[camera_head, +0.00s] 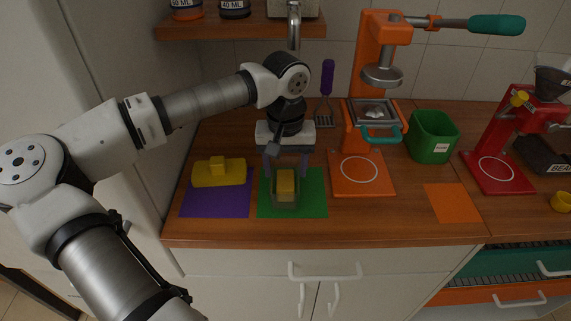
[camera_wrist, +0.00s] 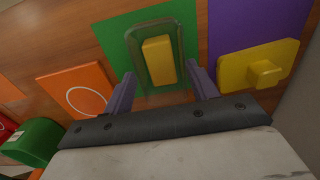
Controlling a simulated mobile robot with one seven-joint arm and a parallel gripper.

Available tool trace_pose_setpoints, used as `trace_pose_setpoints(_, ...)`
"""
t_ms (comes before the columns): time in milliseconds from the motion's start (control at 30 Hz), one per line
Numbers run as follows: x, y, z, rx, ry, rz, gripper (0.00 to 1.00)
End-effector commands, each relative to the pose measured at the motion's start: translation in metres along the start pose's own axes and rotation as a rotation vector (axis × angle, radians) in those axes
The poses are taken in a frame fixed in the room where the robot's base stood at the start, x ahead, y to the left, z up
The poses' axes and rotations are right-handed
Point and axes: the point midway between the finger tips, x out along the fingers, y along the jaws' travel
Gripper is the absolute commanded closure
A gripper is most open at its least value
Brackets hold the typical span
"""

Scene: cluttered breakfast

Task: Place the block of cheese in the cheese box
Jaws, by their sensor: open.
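The yellow block of cheese (camera_head: 286,185) stands inside the clear, green-tinted cheese box (camera_head: 285,207), which sits on the green mat (camera_head: 316,205). In the wrist view the cheese (camera_wrist: 158,61) lies within the rim of the box (camera_wrist: 186,40). My gripper (camera_head: 286,168) is open above the box. In the wrist view the fingers of my gripper (camera_wrist: 162,76) are spread on either side of the box's near end, with no cheese between them. The yellow lid with a square knob (camera_head: 219,173) lies on the purple mat (camera_head: 215,204) to the left.
An orange press (camera_head: 361,172) stands right of the green mat, with a green bin (camera_head: 433,137) beyond it. A red machine (camera_head: 497,170) stands at the far right. A wooden shelf (camera_head: 240,25) hangs above. An orange mat (camera_head: 453,203) is bare. A purple-handled spatula (camera_head: 327,80) hangs behind.

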Motion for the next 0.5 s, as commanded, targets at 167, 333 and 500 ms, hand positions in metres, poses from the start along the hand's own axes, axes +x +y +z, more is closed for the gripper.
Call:
trace_pose_setpoints(167, -0.018, 0.0, -0.001, -0.001, 0.002, -0.001, 0.42)
trace_pose_setpoints(333, -0.056, -0.001, -0.001, -0.002, 0.004, -0.001, 0.42)
trace_pose_setpoints(500, -0.094, 0.0, -0.001, -0.002, 0.003, -0.001, 0.42)
